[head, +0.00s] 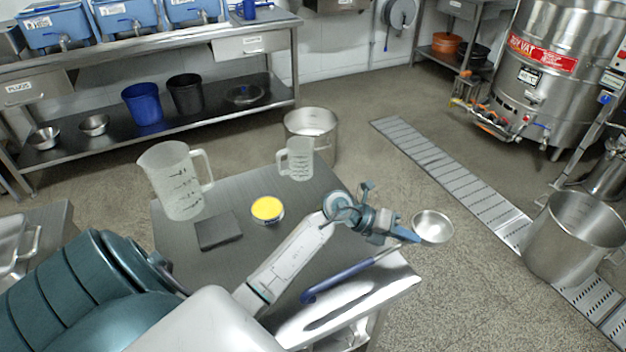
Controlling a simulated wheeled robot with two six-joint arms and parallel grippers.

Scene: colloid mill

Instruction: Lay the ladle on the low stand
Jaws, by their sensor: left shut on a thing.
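The ladle has a round steel bowl (432,226) and a blue handle grip (337,282). My left gripper (402,236) is shut on the ladle's shaft near the bowl. The ladle slants across the right end of a low steel table (225,268), which looks to be the low stand. The bowl shows past the table's right edge, against the floor. The handle shows in front of the table's shiny near-right end; I cannot tell whether it touches. My left forearm hides part of the top. My right gripper is not in view.
On the table stand a large clear jug (176,182), a smaller jug (297,160), a yellow-topped tin (267,209) and a dark pad (217,231). A steel pot (312,126) stands behind it. A larger pot (572,240) stands at right.

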